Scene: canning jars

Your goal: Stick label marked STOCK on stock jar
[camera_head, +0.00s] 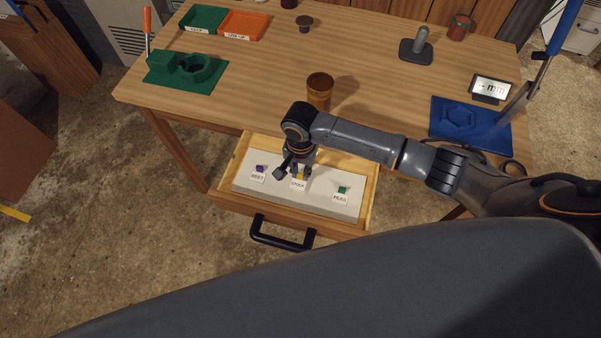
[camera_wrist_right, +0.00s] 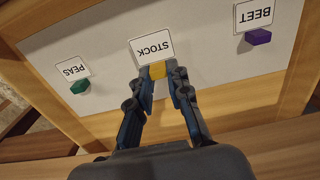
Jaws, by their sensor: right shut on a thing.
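The STOCK label (camera_wrist_right: 152,48) is a white card with a yellow tab (camera_wrist_right: 157,70). It sits in the open drawer between the BEET and PEAS labels, and in the head view the label (camera_head: 298,184) shows just below my gripper. My right gripper (camera_head: 297,172) reaches down into the drawer. In the right wrist view the fingers (camera_wrist_right: 158,72) are shut on the yellow tab. An amber-brown jar (camera_head: 319,91) stands upright on the table near the front edge, behind the drawer; I cannot read any marking on it. My left gripper is not in view.
The BEET label (camera_head: 257,176) with purple tab and PEAS label (camera_head: 340,197) with green tab flank the gripper on a pale insert. The drawer front (camera_head: 270,214) has a black handle. The table holds a green fixture (camera_head: 165,72), trays and a blue mat (camera_head: 447,131).

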